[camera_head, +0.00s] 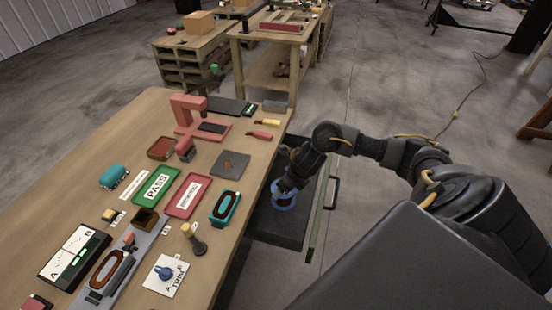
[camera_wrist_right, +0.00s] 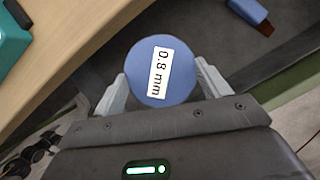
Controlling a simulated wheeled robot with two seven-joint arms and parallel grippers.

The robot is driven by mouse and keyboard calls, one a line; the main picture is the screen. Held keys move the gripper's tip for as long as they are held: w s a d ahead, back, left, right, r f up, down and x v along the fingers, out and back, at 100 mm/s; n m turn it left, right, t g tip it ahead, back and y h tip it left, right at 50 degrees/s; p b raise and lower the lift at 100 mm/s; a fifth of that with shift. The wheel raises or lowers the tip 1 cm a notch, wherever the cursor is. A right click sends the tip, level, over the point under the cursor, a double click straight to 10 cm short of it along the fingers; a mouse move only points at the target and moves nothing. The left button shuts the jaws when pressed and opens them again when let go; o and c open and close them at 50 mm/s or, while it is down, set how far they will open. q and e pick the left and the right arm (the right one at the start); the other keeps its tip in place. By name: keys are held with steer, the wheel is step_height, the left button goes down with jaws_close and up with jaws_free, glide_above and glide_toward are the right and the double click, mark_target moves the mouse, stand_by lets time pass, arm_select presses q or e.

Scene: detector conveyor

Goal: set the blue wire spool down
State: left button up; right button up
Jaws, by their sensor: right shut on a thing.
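The blue wire spool (camera_wrist_right: 150,88) is a blue disc with a "0.8 mm" label, seen from above in the right wrist view. My right gripper (camera_wrist_right: 163,95) is shut on it, one pale finger on each side. In the head view, the blue spool (camera_head: 284,207) shows partly below my right gripper (camera_head: 284,190), over the dark open drawer (camera_head: 276,232) at the table's right side. Whether the spool touches the drawer floor I cannot tell. My left gripper is not in view.
The drawer's green front (camera_head: 321,205) with its handle stands to the right of my gripper. The wooden table (camera_head: 222,262) on the left holds a green PASS tray (camera_head: 157,187), a red tray (camera_head: 188,195) and a teal device (camera_head: 226,207). A blue-and-red object (camera_wrist_right: 251,14) lies near the spool.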

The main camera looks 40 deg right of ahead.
mark_target(277, 188)
step_height(277, 188, down, 3)
steer(key=shift+s+d, duration=0.1)
steer(key=shift+s, duration=0.05)
steer(key=shift+w+f, duration=0.1)
steer(key=shift+w, duration=0.35)
steer(key=shift+w+a+p, duration=0.2)
steer(key=shift+w+p, duration=0.05)
steer(key=shift+p, duration=0.05)
steer(key=w, duration=0.1)
steer(key=p, duration=0.1)
steer(key=w, duration=0.1)
steer(key=shift+w+a+f, duration=0.25)
steer(key=shift+w+a, duration=0.05)
steer(key=shift+w+f+p, duration=0.1)
steer(key=shift+f+p, duration=0.2)
steer(key=shift+f, duration=0.1)
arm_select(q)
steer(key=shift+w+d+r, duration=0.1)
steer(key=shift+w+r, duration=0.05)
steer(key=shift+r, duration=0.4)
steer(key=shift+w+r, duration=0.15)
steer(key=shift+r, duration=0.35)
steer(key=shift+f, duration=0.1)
arm_select(e)
steer(key=shift+f, duration=0.1)
